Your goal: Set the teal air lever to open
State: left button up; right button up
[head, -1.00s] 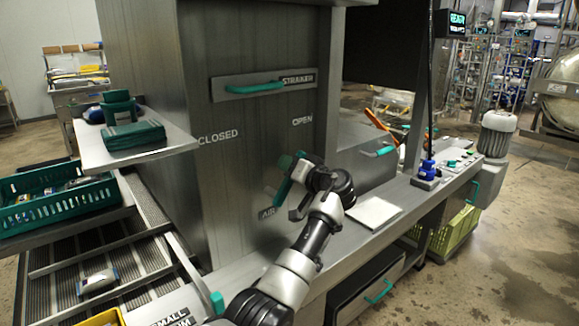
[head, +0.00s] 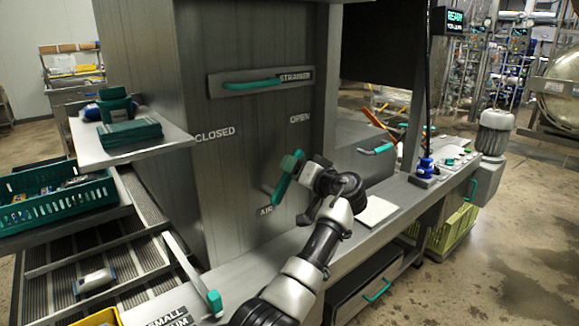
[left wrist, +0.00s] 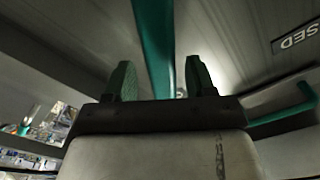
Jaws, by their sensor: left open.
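The teal air lever (head: 281,188) is on the grey cabinet front, above the AIR label (head: 265,211). It slants up and right, below the OPEN label (head: 299,118). The CLOSED label (head: 213,135) is up and to the left. My left gripper (head: 297,164) is at the lever's upper right end, partly covering it. In the left wrist view the lever (left wrist: 154,45) passes between the two parted green fingers of my open left gripper (left wrist: 160,80). I cannot tell whether a finger touches it. My right gripper is not in view.
A strainer handle (head: 252,85) sits above the lever. A shelf (head: 150,150) with a green item juts out at left, above a teal crate (head: 60,205). A grey ledge (head: 235,275) runs below my arm, with a white pad (head: 376,211) on it.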

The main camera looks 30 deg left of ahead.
pick_arm(q)
jog(key=b+v, duration=0.1)
jog(key=v, duration=0.6)
jog(key=shift+d, duration=0.3)
jog(key=shift+s+d+f, duration=0.1)
